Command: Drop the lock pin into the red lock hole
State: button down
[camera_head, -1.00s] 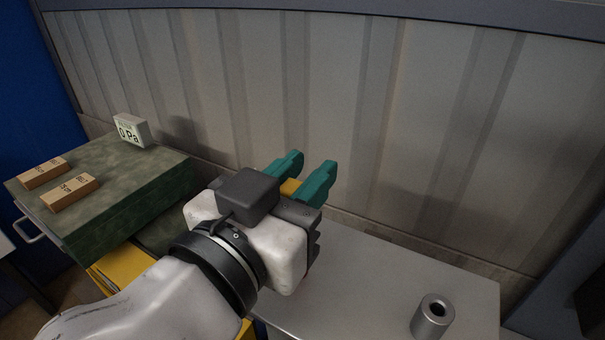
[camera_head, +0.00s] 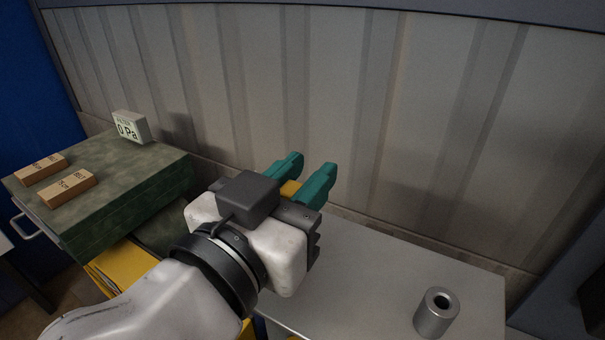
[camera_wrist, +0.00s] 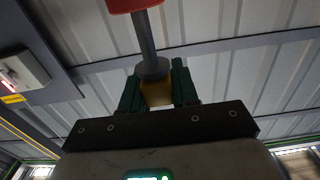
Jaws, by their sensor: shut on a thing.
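My gripper (camera_head: 304,187) has teal fingers and is shut on a yellow piece (camera_head: 290,188), which I take to be the lock pin's grip. It is held in the air, above the back of the grey table, with the fingers pointing toward the wall. In the wrist view, the yellow piece (camera_wrist: 157,94) sits between the fingers (camera_wrist: 158,88). A dark collar (camera_wrist: 152,69) and rod (camera_wrist: 146,40) run up from it to a red part (camera_wrist: 134,4), cut off by the top edge. I cannot tell whether the red part belongs to the pin. No red lock hole is recognisable.
A grey metal cylinder with a hole (camera_head: 437,314) stands on the grey table (camera_head: 370,270). At left, a green case (camera_head: 125,200) carries two tan belt boxes (camera_head: 66,189) and a filter gauge (camera_head: 130,127). A ribbed wall (camera_head: 340,100) closes the back.

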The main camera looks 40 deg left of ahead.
jog(key=shift+f+b, duration=1.5)
jog(key=shift+f, duration=0.35)
jog(key=c, duration=0.8)
grip_release()
jog(key=b+v, duration=0.1)
jog(key=v, duration=0.9)
jog(key=shift+s+b, duration=0.35)
jog(key=shift+s, duration=0.05)
